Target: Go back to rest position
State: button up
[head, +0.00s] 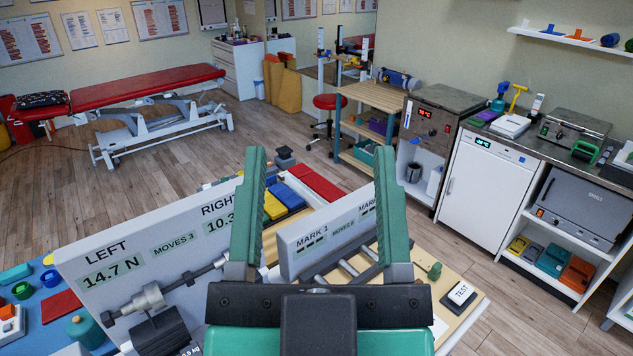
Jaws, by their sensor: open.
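My gripper (317,210) is at the bottom middle of the head view. Its two green fingers stand upright and wide apart, with nothing between them. It is above and in front of a table (465,315) with test equipment. Behind the fingers, a grey panel (140,250) reads LEFT 14.7 N, MOVES 3 and RIGHT 10.3, the last figure partly hidden by the left finger. A second panel (310,240) reads MARK 1, its right part hidden by the right finger.
Red, blue and yellow blocks (290,195) lie behind the panels. A TEST button (459,292) is at the table's right. A blue surface with small items (50,320) is at left. A white cabinet (485,185) stands right, a red treatment bench (150,85) back left. The floor between is open.

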jog(key=shift+s+r, duration=0.1)
notch_tip(320, 180, up, 24)
jog(key=p, duration=2.3)
jog(key=shift+f, duration=0.2)
